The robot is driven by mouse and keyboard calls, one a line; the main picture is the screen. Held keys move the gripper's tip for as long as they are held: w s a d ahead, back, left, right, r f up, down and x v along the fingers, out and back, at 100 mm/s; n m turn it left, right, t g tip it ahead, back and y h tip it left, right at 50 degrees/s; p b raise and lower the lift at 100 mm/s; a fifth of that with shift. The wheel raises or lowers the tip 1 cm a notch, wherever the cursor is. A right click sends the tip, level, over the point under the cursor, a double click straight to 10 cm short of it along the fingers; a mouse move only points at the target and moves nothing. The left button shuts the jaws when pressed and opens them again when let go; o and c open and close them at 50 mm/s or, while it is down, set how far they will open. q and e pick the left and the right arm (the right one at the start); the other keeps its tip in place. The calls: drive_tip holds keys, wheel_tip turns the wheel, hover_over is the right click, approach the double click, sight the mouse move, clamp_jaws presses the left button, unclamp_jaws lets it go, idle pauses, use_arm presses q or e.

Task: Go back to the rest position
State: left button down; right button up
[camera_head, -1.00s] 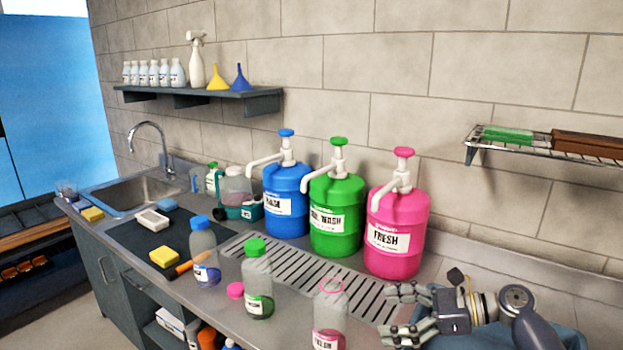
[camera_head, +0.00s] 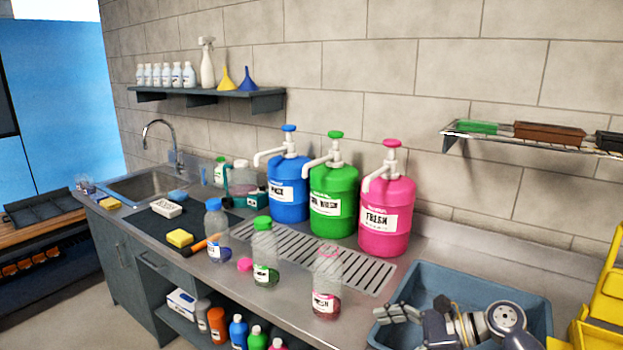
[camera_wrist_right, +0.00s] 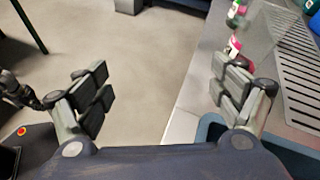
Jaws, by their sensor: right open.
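My right gripper (camera_head: 388,326) is at the lower right of the head view, over the left part of a blue-grey bin. In the right wrist view its fingers (camera_wrist_right: 160,88) are wide apart with only floor and the counter edge between them. The bottle with pink liquid (camera_head: 326,288) stands upright on the counter, left of the gripper and apart from it. A green-capped bottle (camera_head: 265,252) and a blue-capped bottle (camera_head: 215,232) stand further left. A pink cap (camera_head: 245,265) lies beside the green-capped bottle. My left gripper is not clearly seen.
Blue (camera_head: 288,190), green (camera_head: 333,202) and pink (camera_head: 386,215) pump containers stand behind a slotted drain. The bin (camera_head: 530,290) occupies the counter's right end, with a yellow object (camera_head: 605,290) beyond. A sponge (camera_head: 180,238) and sink (camera_head: 150,185) are left. A wire shelf (camera_head: 450,137) hangs above.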

drive_tip(key=s+a+f+n+g+h, duration=0.1)
drive_tip(key=s+a+f+n+h, duration=0.15)
drive_tip(key=s+f+n, duration=0.45)
drive_tip(key=s+a+f+n+h, duration=0.1)
drive_tip(key=s+f+n+h, duration=0.3)
drive_tip(key=s+f, duration=0.6)
drive_tip(key=s+d+r+n+t+h, duration=0.1)
drive_tip(key=s+d+n+h, duration=0.2)
drive_tip(key=s+d+n, duration=0.35)
drive_tip(key=s+d+n+h, duration=0.3)
drive_tip(key=s+n, duration=0.1)
drive_tip(key=s, duration=0.5)
wheel_tip(320, 180, down, 29)
drive_tip(key=g+b, duration=0.1)
drive_tip(key=b, duration=0.3)
use_arm(q)
wheel_tip(320, 180, down, 7)
drive_tip(key=b, duration=0.3)
drive_tip(key=shift+s+f, duration=0.15)
drive_tip(key=shift+f, duration=0.05)
use_arm(e)
drive_tip(key=s+d+f+g, duration=0.1)
drive_tip(key=s+d+f, duration=0.2)
drive_tip(key=s+f, duration=1.5)
wheel_tip(320, 180, down, 3)
drive_tip(key=shift+r+g, duration=0.1)
drive_tip(key=shift+g, duration=0.2)
